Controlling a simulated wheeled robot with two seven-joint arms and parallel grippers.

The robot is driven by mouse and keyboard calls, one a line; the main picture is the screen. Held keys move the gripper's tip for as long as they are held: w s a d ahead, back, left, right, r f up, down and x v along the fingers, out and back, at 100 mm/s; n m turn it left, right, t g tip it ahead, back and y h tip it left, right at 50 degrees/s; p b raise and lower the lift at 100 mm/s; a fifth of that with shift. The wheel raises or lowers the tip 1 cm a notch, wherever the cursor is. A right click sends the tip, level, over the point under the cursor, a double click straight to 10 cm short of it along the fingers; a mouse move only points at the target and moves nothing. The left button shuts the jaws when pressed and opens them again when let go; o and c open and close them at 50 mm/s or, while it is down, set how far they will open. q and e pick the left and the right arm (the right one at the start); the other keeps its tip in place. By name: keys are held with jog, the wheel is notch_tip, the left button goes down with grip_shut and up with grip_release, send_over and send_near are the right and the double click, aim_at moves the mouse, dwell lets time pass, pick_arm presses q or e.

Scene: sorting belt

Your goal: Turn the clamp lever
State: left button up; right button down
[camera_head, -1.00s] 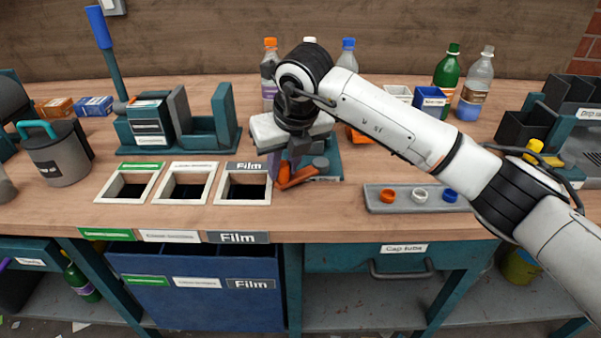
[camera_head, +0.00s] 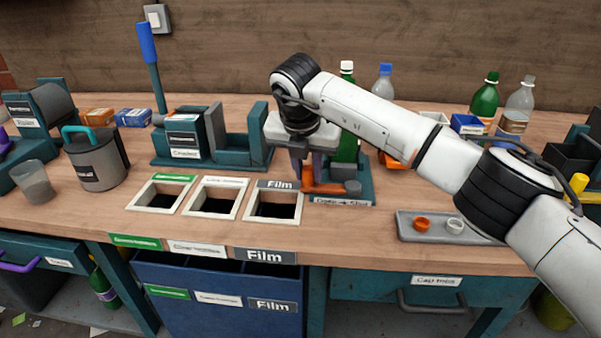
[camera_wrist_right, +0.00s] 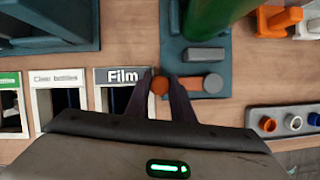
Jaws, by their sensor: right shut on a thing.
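The clamp (camera_head: 352,199) is a teal fixture near the middle of the bench, with a grey block on top. Its orange lever (camera_head: 327,188) lies roughly level and points left, with an upright orange knob at its free end. The knob shows between the fingers in the right wrist view (camera_wrist_right: 160,85). My right gripper (camera_head: 305,183) points down and is shut on this lever end. A green bottle (camera_head: 347,146) with a white cap stands upright at the clamp, partly hidden by my gripper. My left gripper is not in view.
Framed openings, including the Film one (camera_head: 273,221), lie close left of the lever. A grey cap tray (camera_head: 407,234) sits to the right. A teal holder (camera_head: 232,158) stands behind left. More bottles, such as a green one (camera_head: 485,102), stand at the back right.

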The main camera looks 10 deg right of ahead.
jog(key=shift+w+r, duration=0.15)
jog(key=c, duration=1.5)
grip_release()
jog(key=shift+c, duration=0.2)
jog(key=v, duration=1)
jog(key=shift+r, duration=0.1)
